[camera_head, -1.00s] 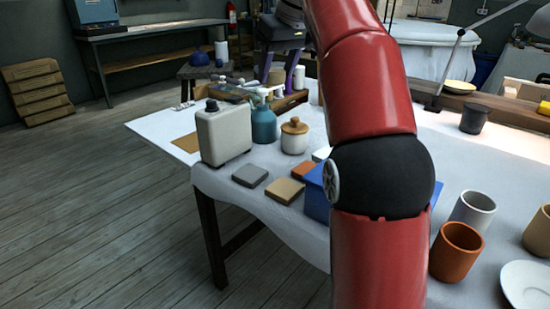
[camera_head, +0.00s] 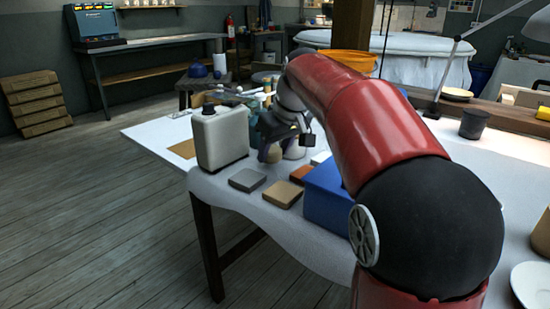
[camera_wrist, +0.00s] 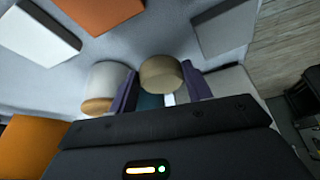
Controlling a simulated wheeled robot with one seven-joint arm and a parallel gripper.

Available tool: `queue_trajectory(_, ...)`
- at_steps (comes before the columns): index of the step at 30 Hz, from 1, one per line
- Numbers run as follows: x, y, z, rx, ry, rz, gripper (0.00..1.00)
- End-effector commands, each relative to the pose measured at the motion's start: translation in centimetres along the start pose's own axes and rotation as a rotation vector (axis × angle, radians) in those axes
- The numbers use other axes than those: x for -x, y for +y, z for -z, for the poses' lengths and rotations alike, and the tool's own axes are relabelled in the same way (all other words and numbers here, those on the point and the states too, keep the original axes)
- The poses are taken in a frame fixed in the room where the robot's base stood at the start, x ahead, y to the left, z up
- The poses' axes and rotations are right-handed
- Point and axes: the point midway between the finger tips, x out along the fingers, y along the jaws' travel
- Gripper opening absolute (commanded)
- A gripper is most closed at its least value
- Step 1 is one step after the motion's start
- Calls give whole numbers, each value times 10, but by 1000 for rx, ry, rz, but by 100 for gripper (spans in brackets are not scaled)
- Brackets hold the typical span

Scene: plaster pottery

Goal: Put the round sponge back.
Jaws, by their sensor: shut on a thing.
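The round sponge (camera_wrist: 160,76) is a brown-tan disc-like piece. In the wrist view it sits between the two purple fingers of my gripper (camera_wrist: 160,92), which is shut on it. In the head view my gripper (camera_head: 277,146) is over the far left part of the table, just right of the white canister, and the sponge shows as a small tan patch (camera_head: 270,155) below it. I cannot tell whether the sponge touches the table. The sponge's place is not clear in these views.
A white jar with a wooden lid (camera_wrist: 105,85) stands close beside one finger. The white canister (camera_head: 221,137) is left of my gripper. Grey (camera_head: 247,180), tan (camera_head: 282,194) and terracotta (camera_head: 301,173) tiles and a blue box (camera_head: 326,205) lie nearer on the table.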

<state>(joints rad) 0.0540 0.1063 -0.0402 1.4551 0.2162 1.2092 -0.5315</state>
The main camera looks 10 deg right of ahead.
Motion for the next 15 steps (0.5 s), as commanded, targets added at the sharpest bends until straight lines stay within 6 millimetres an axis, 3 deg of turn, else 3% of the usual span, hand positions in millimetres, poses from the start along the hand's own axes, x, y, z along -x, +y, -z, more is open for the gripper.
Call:
queue_trajectory(4, -15, 0, -7, 1, -1, 1, 28)
queue_trajectory(15, -19, 0, -9, 0, 0, 0, 28)
